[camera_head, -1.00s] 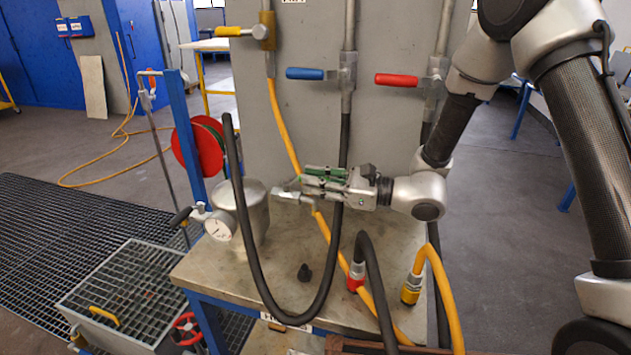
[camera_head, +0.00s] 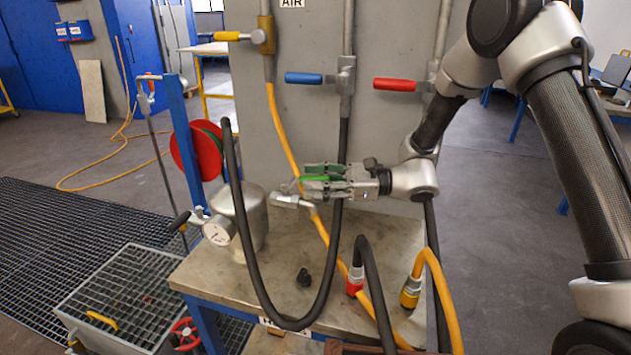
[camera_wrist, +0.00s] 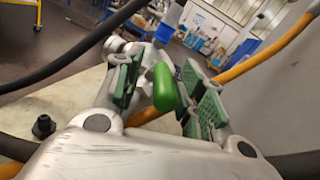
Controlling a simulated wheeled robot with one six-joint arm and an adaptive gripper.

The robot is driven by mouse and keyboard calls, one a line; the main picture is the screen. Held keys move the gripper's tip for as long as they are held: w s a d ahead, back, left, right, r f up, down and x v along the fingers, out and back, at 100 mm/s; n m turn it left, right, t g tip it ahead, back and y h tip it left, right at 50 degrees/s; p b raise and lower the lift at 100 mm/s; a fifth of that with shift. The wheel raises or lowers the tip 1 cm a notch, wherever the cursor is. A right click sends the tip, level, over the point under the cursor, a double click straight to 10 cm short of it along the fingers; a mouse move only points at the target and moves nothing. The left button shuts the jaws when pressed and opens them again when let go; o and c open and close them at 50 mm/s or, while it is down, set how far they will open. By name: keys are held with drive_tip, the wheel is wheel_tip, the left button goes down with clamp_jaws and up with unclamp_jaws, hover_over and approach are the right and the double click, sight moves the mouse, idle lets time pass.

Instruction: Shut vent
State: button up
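A green handle (camera_wrist: 164,88) shows in the wrist view between the two green-padded fingers of my gripper (camera_wrist: 163,95). A gap shows on its left side; on the right it is close to the pad, and I cannot tell if they touch. In the head view the green handle (camera_head: 317,179) lies between the fingers of my gripper (camera_head: 318,182), which are open. A silvery fitting (camera_head: 286,200) is just left of the fingers, near the grey vessel (camera_head: 250,222) with its dial gauge (camera_head: 217,231). How handle and fitting join is partly hidden.
A black hose (camera_head: 250,255) loops in front of the vessel, and a yellow hose (camera_head: 284,130) runs behind my gripper. Yellow, blue (camera_head: 304,78) and red (camera_head: 396,84) levers are on the panel above. A small black knob (camera_head: 304,277) stands on the bench (camera_head: 240,283).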

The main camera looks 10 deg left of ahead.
drive_tip(key=w+d, duration=0.1)
drive_tip(key=d, duration=1.1)
drive_tip(key=shift+w, duration=0.25)
drive_tip(key=shift+c, duration=0.5)
